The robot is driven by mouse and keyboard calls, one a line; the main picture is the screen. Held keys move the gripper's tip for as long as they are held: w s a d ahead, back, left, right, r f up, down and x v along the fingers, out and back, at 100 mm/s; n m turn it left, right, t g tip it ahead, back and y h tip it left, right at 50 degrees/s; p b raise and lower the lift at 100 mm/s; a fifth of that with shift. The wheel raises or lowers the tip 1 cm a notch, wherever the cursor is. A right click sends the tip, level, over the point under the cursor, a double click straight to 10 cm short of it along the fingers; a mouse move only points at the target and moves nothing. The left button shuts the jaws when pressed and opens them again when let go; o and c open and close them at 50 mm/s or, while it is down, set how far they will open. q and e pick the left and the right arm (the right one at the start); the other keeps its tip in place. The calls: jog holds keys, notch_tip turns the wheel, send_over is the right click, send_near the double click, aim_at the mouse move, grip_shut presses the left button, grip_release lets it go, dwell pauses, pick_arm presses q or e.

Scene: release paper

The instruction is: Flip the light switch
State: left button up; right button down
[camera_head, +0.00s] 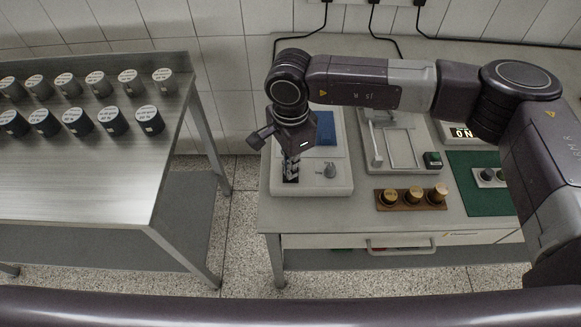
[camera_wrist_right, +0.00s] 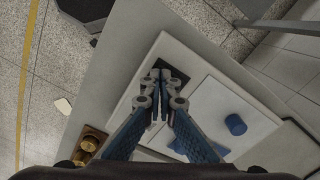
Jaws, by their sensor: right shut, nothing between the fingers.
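A white device (camera_head: 341,186) stands at the left end of the bench and carries a small dark plate (camera_head: 291,179), which may hold the light switch. My right gripper (camera_head: 291,168) points down right over this plate, its fingers shut and empty. In the right wrist view the shut fingertips (camera_wrist_right: 163,88) overlap the dark plate (camera_wrist_right: 176,73) on the white panel (camera_wrist_right: 125,105). The fingers hide the switch lever, so I cannot tell its position or whether they touch it. My left gripper is not in view.
A grey knob (camera_head: 329,171) and a blue panel (camera_head: 323,134) sit on the same device. To the right are a balance-like device (camera_head: 402,148), a wooden block with brown caps (camera_head: 411,197) and a green mat (camera_head: 473,203). A metal table (camera_head: 90,185) with black canisters stands left.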

notch_tip(320, 180, up, 2)
jog(key=shift+w+r+p, duration=0.1)
jog(key=shift+p, duration=0.2)
jog(key=shift+r+p, duration=0.55)
jog(key=shift+r, duration=1.7)
jog(key=shift+f, duration=0.1)
